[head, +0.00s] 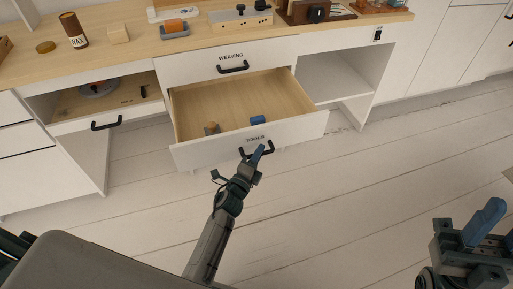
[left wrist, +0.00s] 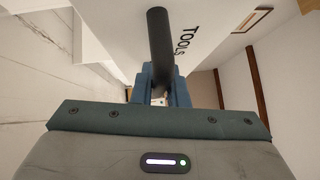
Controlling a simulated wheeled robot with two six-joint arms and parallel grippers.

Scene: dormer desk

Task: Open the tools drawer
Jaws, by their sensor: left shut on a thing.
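The tools drawer (head: 290,131) is pulled well out below the weaving drawer in the head view, its front marked TOOLS. Its dark bar handle (head: 268,149) is on that front. My left gripper (head: 257,156) is shut on this handle. In the left wrist view the dark bar (left wrist: 160,45) runs between my blue fingers (left wrist: 163,88), beside the TOOLS lettering. Inside the drawer lie a blue item (head: 258,120) and a small brown and grey item (head: 212,128). My right gripper (head: 497,232) is open and empty at the lower right, away from the drawer.
The closed weaving drawer (head: 200,64) sits above. Another drawer with a dark handle (head: 106,123) is partly open at the left. An open shelf bay (head: 335,85) is at the right. The desktop (head: 220,35) holds a jar, blocks and tools. The pale plank floor is clear.

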